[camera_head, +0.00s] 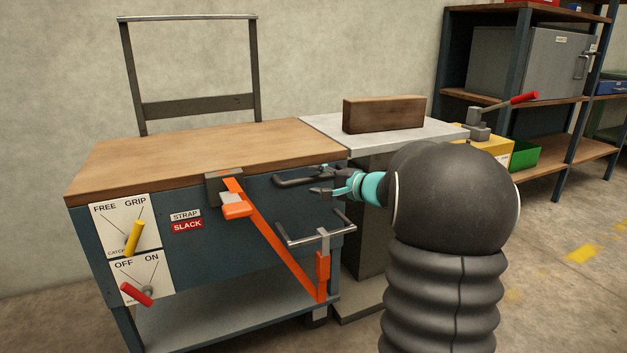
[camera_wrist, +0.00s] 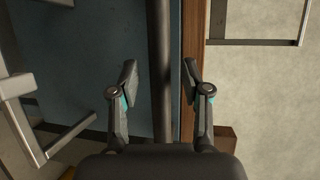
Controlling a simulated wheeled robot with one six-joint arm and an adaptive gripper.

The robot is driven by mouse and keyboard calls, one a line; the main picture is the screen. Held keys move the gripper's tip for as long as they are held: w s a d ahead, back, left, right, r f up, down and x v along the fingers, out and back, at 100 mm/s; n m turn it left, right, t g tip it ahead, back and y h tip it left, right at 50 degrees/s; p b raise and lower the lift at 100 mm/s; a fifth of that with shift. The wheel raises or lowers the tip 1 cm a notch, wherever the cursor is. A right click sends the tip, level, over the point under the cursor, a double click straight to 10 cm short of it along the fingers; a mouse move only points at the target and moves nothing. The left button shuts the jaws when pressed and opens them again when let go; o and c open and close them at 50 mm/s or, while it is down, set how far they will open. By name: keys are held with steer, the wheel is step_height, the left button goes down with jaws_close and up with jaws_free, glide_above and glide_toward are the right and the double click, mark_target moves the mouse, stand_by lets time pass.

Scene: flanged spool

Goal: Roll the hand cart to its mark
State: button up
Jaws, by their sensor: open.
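The blue unit with a wooden top (camera_head: 200,157), which I take to be the hand cart, stands against the left wall. My gripper (camera_head: 318,180) is open at that handle. In the wrist view the dark bar (camera_wrist: 160,125) runs between the two spread fingers, with gaps on both sides. A yellow lever (camera_head: 134,238) leans toward GRIP, and a red lever (camera_head: 136,294) points toward OFF. An orange strap (camera_head: 275,238) runs down beside a label reading STRAP SLACK (camera_head: 187,220).
A silver bar (camera_head: 318,237) juts out below the handle. A grey pedestal table (camera_head: 335,129) with a wooden block (camera_head: 383,114) stands close on the right. Shelves (camera_head: 540,100) stand farther right. Yellow floor patches (camera_head: 582,253) lie on open floor at right.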

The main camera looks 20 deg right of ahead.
steer(key=shift+x, duration=0.85)
jaws_close()
